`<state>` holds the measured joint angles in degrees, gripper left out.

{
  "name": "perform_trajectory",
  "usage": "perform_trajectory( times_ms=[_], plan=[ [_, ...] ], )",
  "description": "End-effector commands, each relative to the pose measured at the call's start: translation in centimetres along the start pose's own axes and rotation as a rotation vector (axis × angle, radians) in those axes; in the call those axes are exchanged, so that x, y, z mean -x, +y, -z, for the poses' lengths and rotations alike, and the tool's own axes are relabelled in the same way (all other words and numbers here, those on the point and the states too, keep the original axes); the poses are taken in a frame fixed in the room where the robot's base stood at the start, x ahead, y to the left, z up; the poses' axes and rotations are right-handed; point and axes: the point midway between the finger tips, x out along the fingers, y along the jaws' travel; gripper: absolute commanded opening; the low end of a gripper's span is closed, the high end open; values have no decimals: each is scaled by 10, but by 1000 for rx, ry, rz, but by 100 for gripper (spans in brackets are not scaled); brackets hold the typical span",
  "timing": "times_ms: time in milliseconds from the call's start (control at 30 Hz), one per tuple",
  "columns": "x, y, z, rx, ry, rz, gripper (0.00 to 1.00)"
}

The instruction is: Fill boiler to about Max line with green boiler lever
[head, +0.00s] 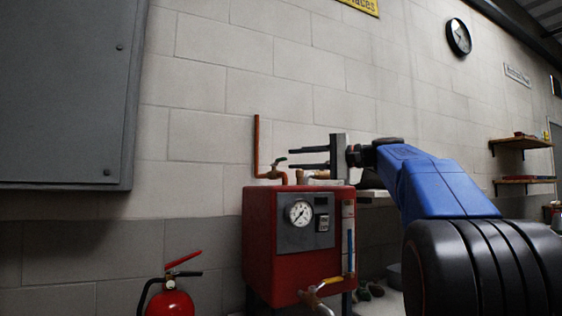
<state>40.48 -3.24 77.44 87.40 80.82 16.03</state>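The red boiler (270,236) stands against the wall, with a round gauge (299,213) on its grey front panel. The green boiler lever (281,159) sits on a copper pipe (268,174) above the boiler's top left. A narrow upright level tube (349,238) on the right of the front shows blue in its lower part; the Max line is too small to read. My gripper (292,158) is open, with two dark fingers pointing left above the boiler. Its fingertips appear just right of the green lever; I cannot tell the depth gap. Nothing shows between the fingers.
A yellow-handled valve (328,282) juts from the boiler's lower front. A red fire extinguisher (171,298) stands at lower left. A grey cabinet (70,90) hangs on the left wall. Shelves (522,143) are at far right.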

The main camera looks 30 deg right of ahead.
Motion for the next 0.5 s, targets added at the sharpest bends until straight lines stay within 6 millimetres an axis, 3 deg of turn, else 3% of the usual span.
perform_trajectory(
  times_ms=[200, 500],
  plan=[
    [-32, 0, -1, 0, -3, -1, 27],
    [-58, 0, 0, 0, -2, 0, 27]
  ],
)
